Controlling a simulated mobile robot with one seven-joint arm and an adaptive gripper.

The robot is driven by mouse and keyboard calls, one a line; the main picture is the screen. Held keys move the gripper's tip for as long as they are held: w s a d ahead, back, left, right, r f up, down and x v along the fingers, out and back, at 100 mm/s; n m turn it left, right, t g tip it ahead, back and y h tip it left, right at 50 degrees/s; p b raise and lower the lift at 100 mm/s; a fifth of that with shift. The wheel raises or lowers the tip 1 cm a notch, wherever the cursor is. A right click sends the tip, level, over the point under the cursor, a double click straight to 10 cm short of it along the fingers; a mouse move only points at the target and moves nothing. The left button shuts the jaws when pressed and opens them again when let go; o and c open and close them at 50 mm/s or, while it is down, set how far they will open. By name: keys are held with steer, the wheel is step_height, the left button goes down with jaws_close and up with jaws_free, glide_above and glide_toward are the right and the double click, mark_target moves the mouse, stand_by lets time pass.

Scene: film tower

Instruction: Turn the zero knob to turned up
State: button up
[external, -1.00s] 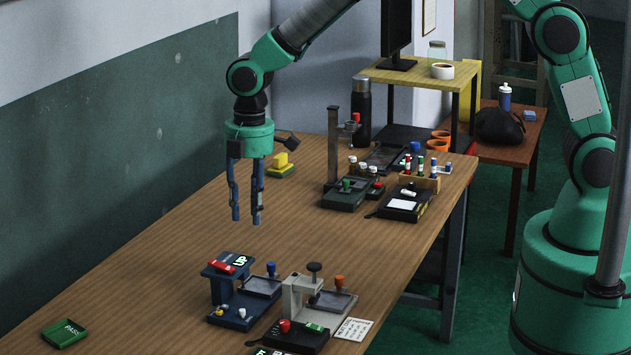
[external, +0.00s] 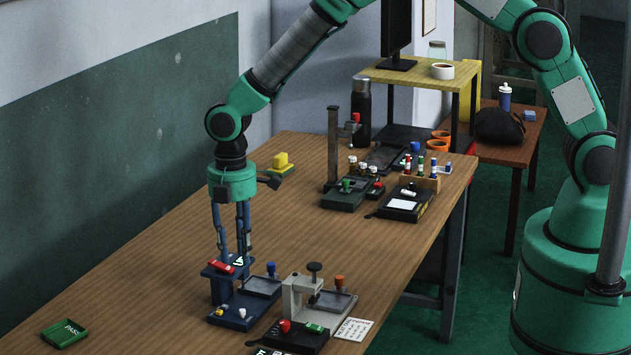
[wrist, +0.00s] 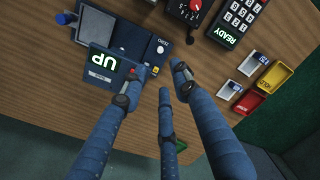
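The blue film device (external: 233,318) stands on the table, with a lit display reading UP (wrist: 102,62) on its raised head. A small white knob (external: 242,312) sits on its base, beside a yellowish one (external: 219,312). The white knob shows in the wrist view (wrist: 160,49) next to a small label too blurred to read; I cannot tell surely which knob is the zero knob. My gripper (external: 232,256) is open and empty, pointing down just over the device's head. A finger partly covers the display in the external view. A red piece (external: 221,266) lies by the fingertips.
A grey stand (external: 295,300) and a black box with a red knob (external: 284,326) are close to the right. A blue-topped knob (external: 271,268) rises by the device's tray. A green PASS tray (external: 64,332) lies at the left.

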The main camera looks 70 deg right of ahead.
mark_target(242, 313)
steer(key=f+b, duration=0.1)
steer(key=f, duration=1.2)
steer(key=shift+s+f, duration=0.2)
jaws_close()
